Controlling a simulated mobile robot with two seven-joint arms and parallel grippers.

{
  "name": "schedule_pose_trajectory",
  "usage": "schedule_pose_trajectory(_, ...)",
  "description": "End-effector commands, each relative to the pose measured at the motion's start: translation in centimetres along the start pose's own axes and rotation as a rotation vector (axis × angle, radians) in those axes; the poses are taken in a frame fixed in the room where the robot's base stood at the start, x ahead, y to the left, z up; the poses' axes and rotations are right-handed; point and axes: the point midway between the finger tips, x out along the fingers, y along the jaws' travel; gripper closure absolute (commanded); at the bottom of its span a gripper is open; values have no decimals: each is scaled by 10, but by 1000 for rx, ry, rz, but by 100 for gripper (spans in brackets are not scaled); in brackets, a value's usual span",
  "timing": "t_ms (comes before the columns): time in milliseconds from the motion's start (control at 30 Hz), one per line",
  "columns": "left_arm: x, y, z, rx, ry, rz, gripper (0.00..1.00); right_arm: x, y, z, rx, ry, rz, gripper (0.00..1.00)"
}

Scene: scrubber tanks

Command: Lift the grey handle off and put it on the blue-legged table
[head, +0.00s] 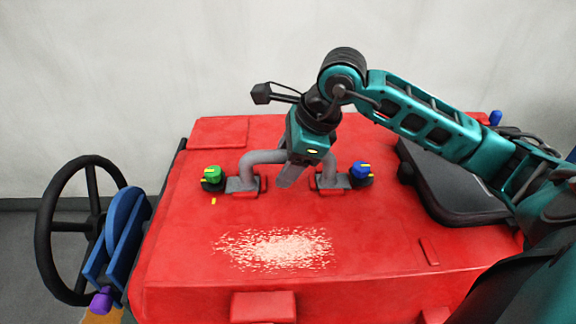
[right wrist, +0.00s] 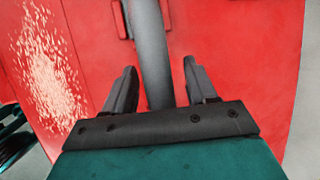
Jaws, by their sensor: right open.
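The grey handle (head: 262,158) is an arched bar on top of the red tank body (head: 180,250) in the head view. Its two feet sit in red brackets, beside a green knob (head: 212,173) on the left and a blue knob (head: 361,170) on the right. My right gripper (head: 290,178) is over the handle's middle and hides part of it. In the right wrist view the open fingers (right wrist: 160,72) stand either side of the grey bar (right wrist: 150,45), with gaps on both sides. My left gripper and the blue-legged table are not in view.
A black steering wheel (head: 43,222) and a blue part (head: 127,220) are at the left. A black seat-like pad (head: 450,190) is on the right, under my right arm. A pale speckled patch (head: 275,250) marks the clear red top in front.

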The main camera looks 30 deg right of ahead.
Motion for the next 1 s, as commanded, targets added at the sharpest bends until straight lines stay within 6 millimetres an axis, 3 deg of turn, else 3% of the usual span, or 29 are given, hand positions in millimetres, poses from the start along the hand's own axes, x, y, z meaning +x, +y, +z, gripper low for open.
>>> schedule_pose_trajectory(300, 1, 0, 0, 0, 1, 0, 57, 6, 0, 0, 0, 0, -1, 43)
schedule_pose_trajectory(900, 0, 1, 5, -2, -9, 0, 57, 6, 0, 0, 0, 0, -1, 100)
schedule_pose_trajectory(1000, 0, 1, 5, -3, -9, 0, 57, 5, 0, 0, 0, -2, -2, 100)
